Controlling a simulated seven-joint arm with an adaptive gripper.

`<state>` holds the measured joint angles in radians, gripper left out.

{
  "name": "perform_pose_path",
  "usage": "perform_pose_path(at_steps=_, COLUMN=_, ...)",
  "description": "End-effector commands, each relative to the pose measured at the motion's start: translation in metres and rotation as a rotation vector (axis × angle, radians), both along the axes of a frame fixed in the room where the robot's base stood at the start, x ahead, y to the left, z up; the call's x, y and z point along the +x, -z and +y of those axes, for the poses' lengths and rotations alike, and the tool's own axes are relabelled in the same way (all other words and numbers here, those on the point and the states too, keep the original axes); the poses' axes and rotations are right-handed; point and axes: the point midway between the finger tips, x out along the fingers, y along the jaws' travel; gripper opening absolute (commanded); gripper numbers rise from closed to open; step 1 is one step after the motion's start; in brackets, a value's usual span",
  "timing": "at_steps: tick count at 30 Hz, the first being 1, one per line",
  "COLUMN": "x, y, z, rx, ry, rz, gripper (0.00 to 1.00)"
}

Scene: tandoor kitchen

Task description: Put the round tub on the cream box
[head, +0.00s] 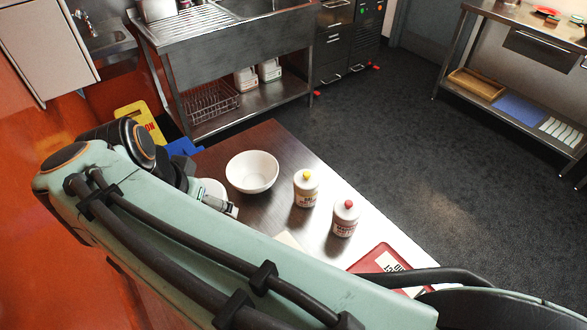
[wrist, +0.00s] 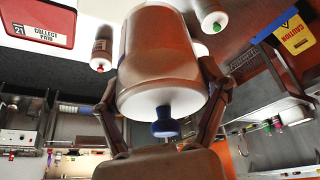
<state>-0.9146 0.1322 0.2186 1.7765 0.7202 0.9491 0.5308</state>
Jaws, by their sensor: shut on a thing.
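My gripper (wrist: 163,103) is shut on a round tub (wrist: 160,65), a wide cylinder with a pale end and a blue cap facing the wrist camera. The fingers press on its two sides. In the head view my gripper (head: 218,204) is at the left part of the table, and a pale part of the held tub (head: 212,188) shows beside my arm. A cream patch (head: 290,240), likely the cream box, shows at the edge of my arm. Most of it is hidden.
A green-capped bottle (wrist: 212,14) shows in the wrist view. A yellow caution sign (head: 138,120) stands beyond.

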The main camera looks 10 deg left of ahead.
Motion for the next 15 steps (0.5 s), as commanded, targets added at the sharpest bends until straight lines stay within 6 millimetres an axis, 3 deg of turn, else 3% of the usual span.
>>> perform_pose_path(at_steps=1, x=-0.009, y=-0.001, z=-0.028, rx=0.000, ry=0.107, rz=-0.005, gripper=0.34)
perform_pose_path(at_steps=3, x=-0.025, y=0.001, z=-0.063, rx=-0.001, ry=0.259, rz=-0.008, gripper=0.34)
perform_pose_path(at_steps=6, x=-0.044, y=0.006, z=-0.102, rx=0.001, ry=0.434, rz=-0.008, gripper=0.34)
perform_pose_path(at_steps=15, x=-0.075, y=0.018, z=-0.164, rx=0.001, ry=0.723, rz=-0.004, gripper=0.34)
